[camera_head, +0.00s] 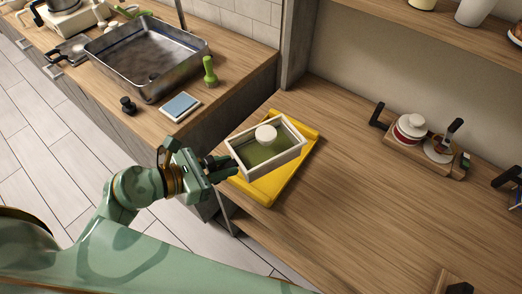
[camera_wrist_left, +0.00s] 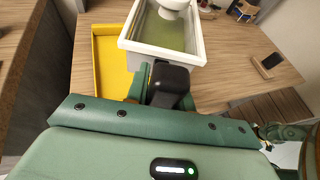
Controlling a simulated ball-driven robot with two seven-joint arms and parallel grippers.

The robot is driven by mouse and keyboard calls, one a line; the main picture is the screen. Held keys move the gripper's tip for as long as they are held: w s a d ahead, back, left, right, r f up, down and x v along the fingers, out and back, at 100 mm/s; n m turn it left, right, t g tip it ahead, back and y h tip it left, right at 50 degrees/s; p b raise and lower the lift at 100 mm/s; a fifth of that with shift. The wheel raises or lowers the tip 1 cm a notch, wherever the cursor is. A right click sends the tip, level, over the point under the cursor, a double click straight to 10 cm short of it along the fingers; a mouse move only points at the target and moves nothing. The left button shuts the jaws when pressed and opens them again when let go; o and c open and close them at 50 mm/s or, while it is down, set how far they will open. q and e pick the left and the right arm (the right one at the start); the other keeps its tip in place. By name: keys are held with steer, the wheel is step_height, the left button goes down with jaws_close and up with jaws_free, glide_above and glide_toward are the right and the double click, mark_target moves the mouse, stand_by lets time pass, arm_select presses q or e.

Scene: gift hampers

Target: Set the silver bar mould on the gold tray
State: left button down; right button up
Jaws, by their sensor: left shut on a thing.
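The silver bar mould (camera_head: 265,148) is a pale rectangular frame with a green inside and a round white knob. It also shows in the left wrist view (camera_wrist_left: 195,48), at the top. My left gripper (camera_head: 226,166) is shut on its near left side; dark fingers show at its wall in the left wrist view (camera_wrist_left: 170,86). The gold tray (camera_head: 262,194) is yellow and lies on the wooden counter under the mould, partly hidden by it. In the left wrist view the tray (camera_wrist_left: 112,72) shows left of the mould. I cannot tell whether they touch. My right gripper is not in view.
A wooden holder (camera_head: 418,150) with a red-and-white pot stands at the back right. A sink (camera_head: 148,55), a green-handled tool (camera_head: 209,70) and a blue sponge-like block (camera_head: 181,106) are on the left counter. The counter right of the tray is mostly clear.

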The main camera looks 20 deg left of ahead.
arm_select(q)
steer(key=w+f+b, duration=0.1)
steer(key=w+f, duration=0.2)
steer(key=w, duration=0.1)
steer(key=w+a+f+b, duration=0.1)
steer(key=w+f, duration=0.2)
steer(key=w, duration=0.2)
steer(key=w+a+f+b, duration=0.1)
steer(key=w+f, duration=0.2)
steer(key=w, duration=0.1)
steer(key=shift+w+f, duration=0.15)
steer(key=shift+f, duration=0.25)
steer(key=f+b, duration=0.1)
steer(key=f, duration=0.2)
steer(key=shift+w+f, duration=0.15)
steer(key=shift+w, duration=0.05)
steer(key=shift+f, duration=0.1)
